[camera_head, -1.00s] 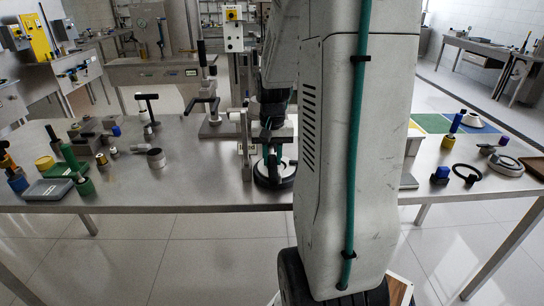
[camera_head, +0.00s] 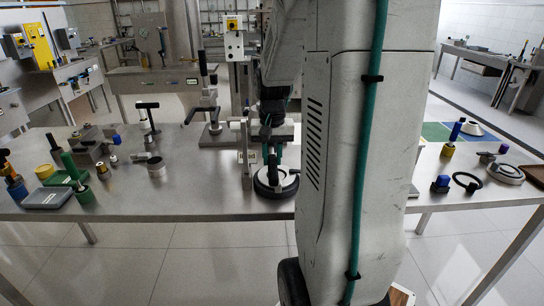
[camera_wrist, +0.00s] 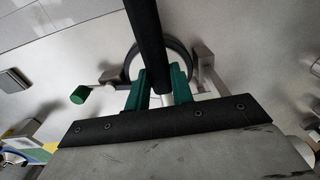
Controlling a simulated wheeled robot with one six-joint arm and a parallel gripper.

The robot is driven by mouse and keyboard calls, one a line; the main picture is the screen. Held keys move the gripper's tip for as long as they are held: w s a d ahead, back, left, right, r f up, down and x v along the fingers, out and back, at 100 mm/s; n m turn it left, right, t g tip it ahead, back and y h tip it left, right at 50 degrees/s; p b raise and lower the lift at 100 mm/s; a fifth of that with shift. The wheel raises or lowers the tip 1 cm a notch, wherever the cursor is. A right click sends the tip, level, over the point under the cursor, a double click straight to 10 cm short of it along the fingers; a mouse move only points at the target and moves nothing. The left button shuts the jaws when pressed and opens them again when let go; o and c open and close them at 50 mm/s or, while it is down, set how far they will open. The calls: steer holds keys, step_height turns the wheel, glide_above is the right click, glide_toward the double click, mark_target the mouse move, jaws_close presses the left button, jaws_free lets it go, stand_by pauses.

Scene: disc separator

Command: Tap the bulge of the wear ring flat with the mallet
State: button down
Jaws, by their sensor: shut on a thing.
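My gripper (camera_wrist: 158,88) has green fingers and is shut on a thick dark rod (camera_wrist: 148,40), which looks like the mallet's handle. The mallet's head is hidden. In the wrist view the black wear ring (camera_wrist: 131,66) shows behind the rod and fingers, partly covered. In the head view the wear ring (camera_head: 262,190) lies around a pale disc on the steel bench, near the front edge. My gripper (camera_head: 271,150) is above it, partly hidden by my arm. I cannot make out the bulge or tell whether the mallet touches the ring.
A steel post (camera_head: 245,155) stands just left of the ring. A green-knobbed lever (camera_wrist: 79,95) shows in the wrist view. Tools and blocks crowd the bench (camera_head: 190,195) at left; a black loop (camera_head: 467,182) and grey disc part (camera_head: 506,173) lie at right.

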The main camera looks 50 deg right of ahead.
steer(key=shift+f, duration=0.15)
stand_by(1.2)
stand_by(0.5)
step_height(320, 180, down, 4)
steer(key=shift+f, duration=0.2)
steer(key=shift+r, duration=2.05)
steer(key=shift+r, duration=1.4)
